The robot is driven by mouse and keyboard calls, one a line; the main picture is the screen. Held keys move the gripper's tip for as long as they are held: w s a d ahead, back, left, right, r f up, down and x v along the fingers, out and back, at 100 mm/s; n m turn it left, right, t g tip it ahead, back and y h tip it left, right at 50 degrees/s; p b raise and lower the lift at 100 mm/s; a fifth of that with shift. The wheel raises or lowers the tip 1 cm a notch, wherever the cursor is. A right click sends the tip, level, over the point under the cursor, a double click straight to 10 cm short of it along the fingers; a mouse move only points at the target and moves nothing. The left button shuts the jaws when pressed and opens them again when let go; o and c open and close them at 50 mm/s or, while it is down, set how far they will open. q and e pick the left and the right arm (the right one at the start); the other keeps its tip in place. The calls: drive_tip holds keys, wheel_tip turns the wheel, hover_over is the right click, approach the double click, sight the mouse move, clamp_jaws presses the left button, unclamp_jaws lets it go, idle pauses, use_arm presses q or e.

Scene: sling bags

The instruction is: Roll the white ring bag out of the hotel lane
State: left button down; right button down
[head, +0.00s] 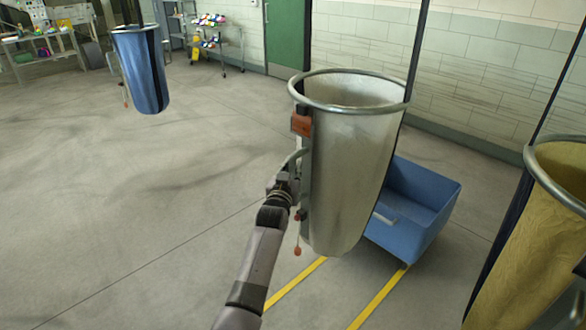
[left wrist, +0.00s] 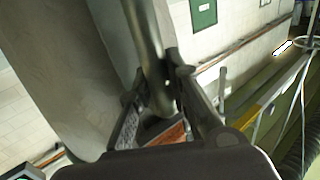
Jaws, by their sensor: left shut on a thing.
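The white ring bag (head: 345,175) hangs upright from a metal ring, right of centre in the head view, over the floor lane between two yellow lines (head: 378,297). An orange-brown block (head: 301,124) and a red-ended cord (head: 297,248) are on its left side. My left gripper (head: 291,178) is at the bag's left side, shut on a curved grey handle (head: 296,157). In the left wrist view, the gripper (left wrist: 165,90) has its fingers around the grey tube (left wrist: 146,35). The bag's pale wall (left wrist: 65,65) fills the left there.
A blue cart (head: 415,225) stands close behind the white bag to the right. A yellow bag (head: 535,240) hangs at the right edge. A blue bag (head: 142,70) hangs at the back left. Shelves (head: 215,40) stand by the green door (head: 287,32). The left floor is clear.

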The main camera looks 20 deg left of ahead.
use_arm(q)
drive_tip(key=c, duration=1.5)
unclamp_jaws()
drive_tip(key=s, duration=0.4)
drive_tip(key=s+d, duration=0.1)
drive_tip(key=s, duration=0.3)
drive_tip(key=s+d, duration=0.1)
drive_tip(key=s, duration=0.2)
drive_tip(key=shift+s+d, duration=0.15)
drive_tip(key=shift+s, duration=0.25)
drive_tip(key=shift+f, duration=0.1)
